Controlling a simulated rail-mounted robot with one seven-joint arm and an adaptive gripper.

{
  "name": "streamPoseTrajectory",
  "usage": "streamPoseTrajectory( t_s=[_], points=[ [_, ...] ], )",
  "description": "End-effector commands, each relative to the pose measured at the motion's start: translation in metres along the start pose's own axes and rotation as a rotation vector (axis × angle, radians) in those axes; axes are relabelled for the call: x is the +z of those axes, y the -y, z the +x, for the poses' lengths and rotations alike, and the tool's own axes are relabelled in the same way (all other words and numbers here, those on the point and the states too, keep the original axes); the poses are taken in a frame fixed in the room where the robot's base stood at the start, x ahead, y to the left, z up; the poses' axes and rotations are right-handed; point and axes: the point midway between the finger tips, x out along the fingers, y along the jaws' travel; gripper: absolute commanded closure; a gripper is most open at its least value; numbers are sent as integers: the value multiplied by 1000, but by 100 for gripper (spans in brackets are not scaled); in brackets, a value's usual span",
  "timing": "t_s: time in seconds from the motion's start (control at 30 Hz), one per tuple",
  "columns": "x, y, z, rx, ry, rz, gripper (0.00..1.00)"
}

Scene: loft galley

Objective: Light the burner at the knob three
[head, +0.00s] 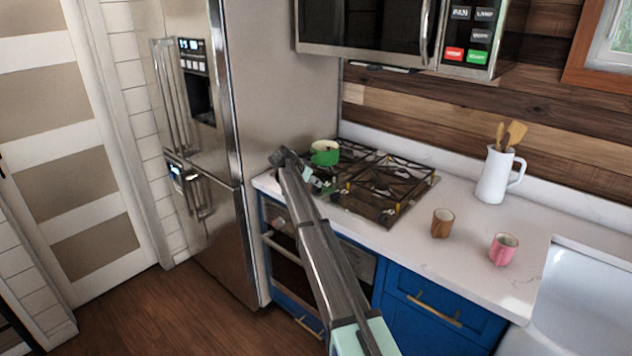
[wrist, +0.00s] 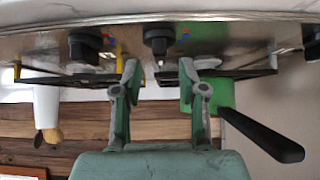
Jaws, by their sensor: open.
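The gas cooktop (head: 372,213) has black grates on a steel surface, with no flame visible. In the wrist view, which looks upside down, black knobs show along the steel front: one (wrist: 158,38) roughly centred ahead of my fingers, another (wrist: 85,44) to its left, and part of one (wrist: 312,40) at the right edge. No numbers are readable, so I cannot tell which is knob three. My gripper (wrist: 158,68) is open and empty, its fingertips apart on either side of the centre knob's line; contact cannot be told. In the head view my gripper (head: 318,184) is at the cooktop's front.
A green pot (head: 324,153) sits on the back-left grate; its black handle (wrist: 262,135) extends right of my fingers in the wrist view. A brown mug (head: 441,224), pink mug (head: 503,250) and white pitcher (head: 492,178) stand on the counter. The microwave (head: 365,32) hangs above.

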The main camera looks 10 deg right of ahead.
Motion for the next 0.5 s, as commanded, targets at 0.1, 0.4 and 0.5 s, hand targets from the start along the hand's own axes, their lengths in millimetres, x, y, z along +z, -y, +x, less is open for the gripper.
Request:
streamPoseTrajectory(
  t_s=[0.1, 0.4, 0.5],
  points=[
    [-1, 1, 15, 0, 0, -1, 58],
    [0, 0, 29, 0, -1, 0, 58],
    [0, 0, 29, -1, -1, 0, 58]
  ],
)
